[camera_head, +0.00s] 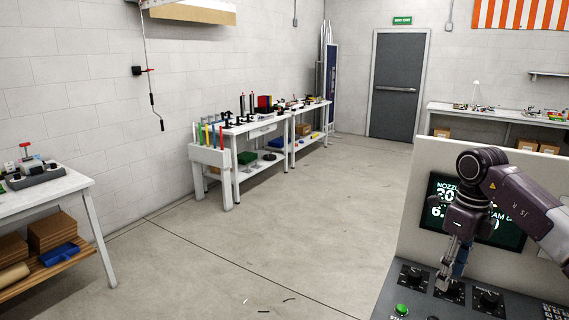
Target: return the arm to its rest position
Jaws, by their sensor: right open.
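My right arm comes in from the right side of the head view. My right gripper (448,273) points down, open, just over the middle of three black knobs on a grey control panel. Its fingertips are at or very near the middle knob (452,291); I cannot tell whether they touch it. The left knob (413,276) and the right knob (488,300) stand clear on either side. A dark display (436,190) with green and white text is partly hidden behind my arm. My left gripper is not in view.
A green button (401,310) sits at the panel's front left. A white table (75,183) with cardboard boxes below stands at the left. Workbenches (262,126) line the back wall, near a grey door (398,85). The floor between is mostly clear, with a few small dark scraps.

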